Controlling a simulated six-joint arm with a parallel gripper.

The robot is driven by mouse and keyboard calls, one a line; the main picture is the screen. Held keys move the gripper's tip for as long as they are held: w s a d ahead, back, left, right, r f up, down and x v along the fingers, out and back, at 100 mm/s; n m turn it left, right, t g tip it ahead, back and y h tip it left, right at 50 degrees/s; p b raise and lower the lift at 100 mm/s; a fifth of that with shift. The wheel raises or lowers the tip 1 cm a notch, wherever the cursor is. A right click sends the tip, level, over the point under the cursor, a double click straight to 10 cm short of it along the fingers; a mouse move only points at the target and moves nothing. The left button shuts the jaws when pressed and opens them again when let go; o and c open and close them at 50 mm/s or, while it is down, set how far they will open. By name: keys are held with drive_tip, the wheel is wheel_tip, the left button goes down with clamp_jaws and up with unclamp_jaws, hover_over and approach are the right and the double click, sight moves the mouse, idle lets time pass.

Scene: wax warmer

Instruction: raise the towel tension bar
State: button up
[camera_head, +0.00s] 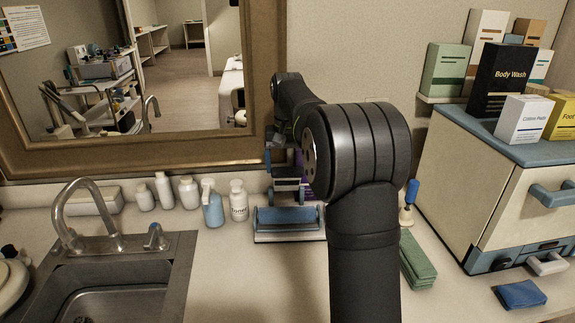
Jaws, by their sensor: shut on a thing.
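The towel holder (289,237) stands on the counter against the back wall, with a blue roll across its front. A narrow grey-blue bar (287,185), which looks like the tension bar, lies level above the roll. My gripper (284,170) shows only in part as dark shapes at this bar, beside my arm's large elbow joint. It is shut on what appears to be the bar. My arm hides the right side of the holder, and the fingertips are too small and dark to make out clearly.
A white pump bottle (238,202) and a blue spray bottle (212,208) stand close left of the holder. The sink (110,285) with its faucet is further left. A folded green towel (417,262) and a cream cabinet (500,190) are at right. The counter before the holder is clear.

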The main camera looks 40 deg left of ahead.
drive_tip(key=shift+r, duration=0.1)
idle(0.8)
drive_tip(key=o, duration=1.3)
wheel_tip(320, 180, up, 17)
drive_tip(key=shift+r, duration=0.1)
